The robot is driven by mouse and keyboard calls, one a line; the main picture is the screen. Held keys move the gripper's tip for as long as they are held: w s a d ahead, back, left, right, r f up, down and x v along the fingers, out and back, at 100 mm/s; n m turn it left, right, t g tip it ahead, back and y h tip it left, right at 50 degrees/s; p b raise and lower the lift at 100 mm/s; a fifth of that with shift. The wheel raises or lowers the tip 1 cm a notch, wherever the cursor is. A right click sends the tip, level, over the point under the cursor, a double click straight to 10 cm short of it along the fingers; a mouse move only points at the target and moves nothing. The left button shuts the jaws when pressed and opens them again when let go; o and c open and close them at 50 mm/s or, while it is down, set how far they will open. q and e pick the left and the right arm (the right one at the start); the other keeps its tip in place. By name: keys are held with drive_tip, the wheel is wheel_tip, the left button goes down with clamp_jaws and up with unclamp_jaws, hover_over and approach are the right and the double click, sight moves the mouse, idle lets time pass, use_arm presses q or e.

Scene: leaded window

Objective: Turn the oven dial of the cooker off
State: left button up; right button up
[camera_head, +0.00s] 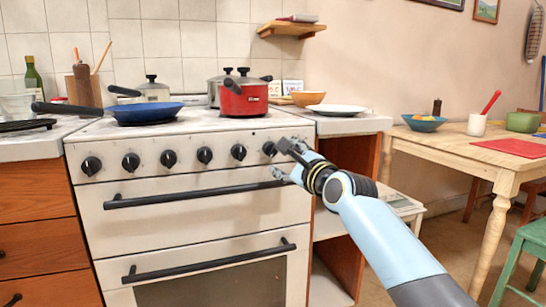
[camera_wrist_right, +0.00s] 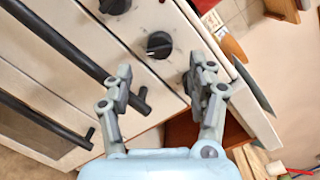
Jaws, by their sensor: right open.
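The white cooker (camera_head: 190,210) has a row of black dials across its front panel. Their markings are too small to read, so I cannot tell which is the oven dial. My right gripper (camera_head: 280,158) is open and empty at the right end of the panel, close to the right-hand dial (camera_head: 270,149). In the right wrist view, a dial (camera_wrist_right: 158,44) shows ahead of and between the open fingers (camera_wrist_right: 158,68), with no clear contact. Another dial (camera_wrist_right: 115,6) lies at the top edge. A dark shape behind the right finger is partly hidden. My left gripper is out of view.
The oven door handle (camera_head: 195,194) runs just below the dials, its end near my gripper. A blue pan (camera_head: 147,112) and a red pot (camera_head: 243,97) stand on the hob. A wooden table (camera_head: 465,150) stands at the right.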

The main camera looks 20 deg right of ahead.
sight(275, 152)
drive_tip(key=w, duration=0.1)
drive_tip(key=w+b, duration=0.1)
drive_tip(key=w, duration=0.2)
drive_tip(key=shift+w+a+f, duration=0.2)
drive_tip(key=shift+w+a, duration=0.15)
drive_tip(key=shift+w+r+b, duration=0.15)
drive_tip(key=shift+w+b, duration=0.3)
drive_tip(key=shift+w, duration=0.15)
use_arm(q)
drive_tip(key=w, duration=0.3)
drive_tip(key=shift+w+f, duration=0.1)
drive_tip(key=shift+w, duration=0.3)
use_arm(e)
drive_tip(key=c, duration=1.1)
